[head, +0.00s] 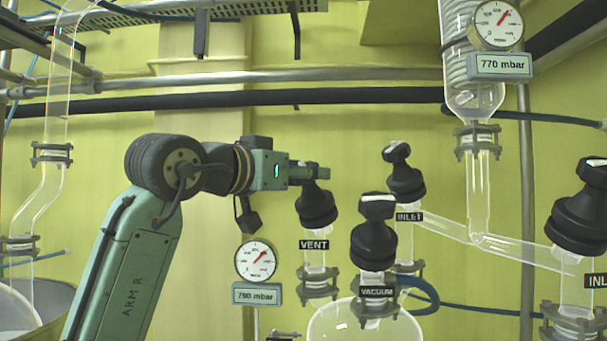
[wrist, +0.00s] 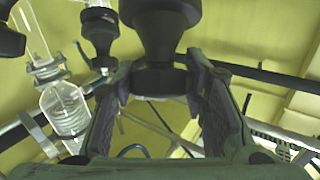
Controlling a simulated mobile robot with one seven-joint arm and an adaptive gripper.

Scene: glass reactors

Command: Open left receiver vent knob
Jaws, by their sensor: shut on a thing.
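The black vent knob (head: 318,206) sits on top of a glass neck with a "VENT" label (head: 314,245), in the middle of the head view. My gripper (head: 318,172) reaches it from the left and is shut on the top grip of the knob. In the wrist view, the knob (wrist: 160,28) fills the top middle, and its grip lies between the two fingers of my gripper (wrist: 160,82). The fingers partly hide the grip in the head view.
The vacuum knob (head: 374,246) stands close at the right front, above a round glass vessel (head: 345,325). The inlet knob (head: 405,182) stands behind it. A gauge (head: 256,261) reading 790 mbar hangs below my wrist. Pipes (head: 300,97) run along the back wall.

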